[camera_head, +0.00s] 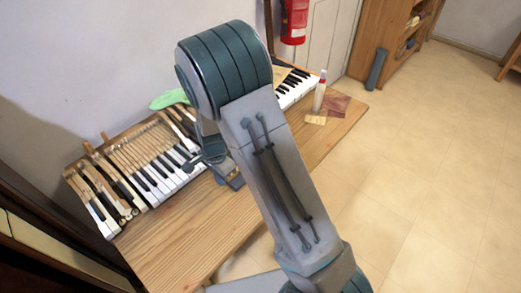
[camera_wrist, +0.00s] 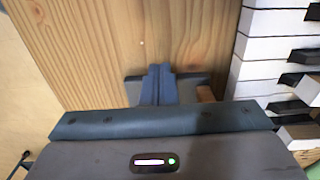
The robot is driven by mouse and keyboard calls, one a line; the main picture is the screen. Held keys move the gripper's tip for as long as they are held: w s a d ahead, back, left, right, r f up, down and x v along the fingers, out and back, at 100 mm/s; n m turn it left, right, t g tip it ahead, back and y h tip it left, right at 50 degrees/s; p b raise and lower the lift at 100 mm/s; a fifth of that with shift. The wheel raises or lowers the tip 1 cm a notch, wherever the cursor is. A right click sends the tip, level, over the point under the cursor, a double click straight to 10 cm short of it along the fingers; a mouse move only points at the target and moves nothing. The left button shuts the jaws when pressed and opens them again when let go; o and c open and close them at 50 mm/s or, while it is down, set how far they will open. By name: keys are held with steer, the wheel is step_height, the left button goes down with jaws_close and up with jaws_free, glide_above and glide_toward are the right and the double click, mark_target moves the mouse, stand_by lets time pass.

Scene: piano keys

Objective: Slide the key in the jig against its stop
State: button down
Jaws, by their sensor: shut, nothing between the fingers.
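My gripper (camera_wrist: 158,72) is shut and empty in the wrist view, its blue-grey fingers together above bare wood. The gripper hides most of that spot, and no stop can be made out. In the head view my arm covers the middle of the bench, so the jig is not clear there.
The wooden bench (camera_head: 185,232) carries a row of piano keys (camera_head: 160,172), also at the right of the wrist view (camera_wrist: 262,50), close beside my gripper. The bench front is clear.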

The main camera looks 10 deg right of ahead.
steer(key=shift+w+d, duration=0.5)
steer(key=shift+d, duration=0.25)
steer(key=shift+w+d, duration=0.5)
steer(key=shift+d, duration=0.25)
stand_by(2.2)
steer(key=shift+s+a, duration=0.1)
steer(key=shift+a, duration=0.05)
steer(key=shift+s+a, duration=0.25)
steer(key=shift+a, duration=0.1)
steer(key=shift+r+p, duration=2.5)
steer(key=shift+r, duration=1)
